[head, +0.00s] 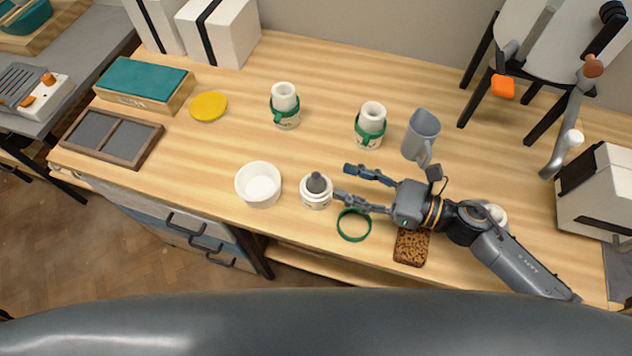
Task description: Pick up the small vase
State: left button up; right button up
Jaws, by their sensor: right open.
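Three small white vases stand on the wooden table. The nearest vase (316,199) has a dark grey, rounded piece in its mouth and shows no green band. The other two, the back left vase (285,92) and the back middle vase (373,112), each have a green band around them. My right gripper (344,181) reaches in from the right, open and empty. Its fingertips point left, just right of the nearest vase; one tip looks close to its side, and I cannot tell whether it touches. My left gripper is not in view.
A green ring (341,228) and a brown speckled sponge (411,248) lie near the front edge. A white bowl (258,199) stands left of the nearest vase, a grey jug (421,132) behind my gripper. A yellow disc (208,106) lies further left. The table's middle is mostly clear.

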aim_at(321, 178)
jog(key=shift+f, duration=0.85)
jog(key=shift+w+a+f, duration=0.1)
jog(key=shift+w+a, duration=0.05)
jog(key=shift+a, duration=0.05)
jog(key=shift+w+a+p, duration=0.25)
jog(key=shift+a+p, duration=0.1)
jog(key=shift+a, duration=0.15)
jog(key=p+x, duration=0.2)
jog(key=x, duration=0.3)
jog(key=shift+w+a, duration=0.15)
jog(key=shift+a, duration=0.35)
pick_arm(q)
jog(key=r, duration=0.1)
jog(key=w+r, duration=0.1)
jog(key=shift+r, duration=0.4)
pick_arm(e)
jog(key=shift+f, duration=0.1)
grip_shut()
